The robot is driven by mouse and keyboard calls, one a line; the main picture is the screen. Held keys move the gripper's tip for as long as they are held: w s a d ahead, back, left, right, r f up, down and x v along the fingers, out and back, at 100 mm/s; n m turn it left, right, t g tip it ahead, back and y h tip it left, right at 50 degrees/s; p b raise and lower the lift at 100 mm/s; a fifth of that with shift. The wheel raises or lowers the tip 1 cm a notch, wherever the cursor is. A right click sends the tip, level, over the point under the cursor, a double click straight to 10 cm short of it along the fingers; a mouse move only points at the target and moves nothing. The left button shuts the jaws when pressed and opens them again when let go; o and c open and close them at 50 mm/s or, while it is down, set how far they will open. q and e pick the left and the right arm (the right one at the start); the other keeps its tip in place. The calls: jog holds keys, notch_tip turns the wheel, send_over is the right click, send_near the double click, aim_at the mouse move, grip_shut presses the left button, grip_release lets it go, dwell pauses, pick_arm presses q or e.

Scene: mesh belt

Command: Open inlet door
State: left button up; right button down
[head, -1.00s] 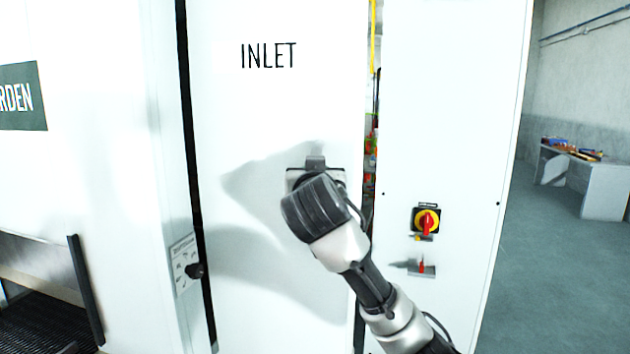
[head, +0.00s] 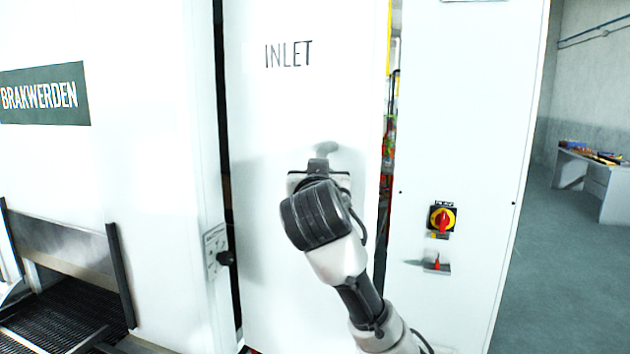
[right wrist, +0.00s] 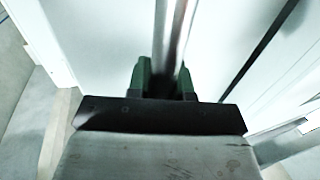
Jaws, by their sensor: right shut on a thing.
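The inlet door (head: 268,120) is a tall white panel marked INLET in the head view. It stands slightly open, with a dark gap along its right edge that shows coloured parts inside. My right gripper (right wrist: 160,80) is at the door's middle. In the right wrist view its green-lined fingers are shut around a metal bar, the door handle (right wrist: 176,30). In the head view my dark wrist hides the fingertips and most of the handle. My left gripper is not in view.
A white cabinet panel with a red and yellow rotary switch (head: 442,220) stands right of the door. A mesh belt (head: 62,315) lies at lower left under a BRAKWERDEN sign (head: 45,94). A workbench (head: 592,178) stands far right, with clear floor before it.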

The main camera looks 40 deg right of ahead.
jog(key=shift+d+f, duration=0.1)
jog(key=shift+f, duration=0.1)
jog(key=c, duration=1.4)
grip_release()
jog(key=shift+s, duration=0.1)
jog(key=o, duration=0.3)
jog(key=shift+s+d+r, duration=0.1)
jog(key=shift+s+d, duration=0.1)
jog(key=shift+s, duration=0.1)
jog(key=shift+o, duration=0.4)
jog(key=shift+s+d+r, duration=0.1)
jog(key=shift+s+d, duration=0.1)
jog(key=shift+s, duration=0.1)
jog(key=b+v, duration=0.3)
jog(key=v, duration=0.7)
jog(key=shift+a, duration=0.45)
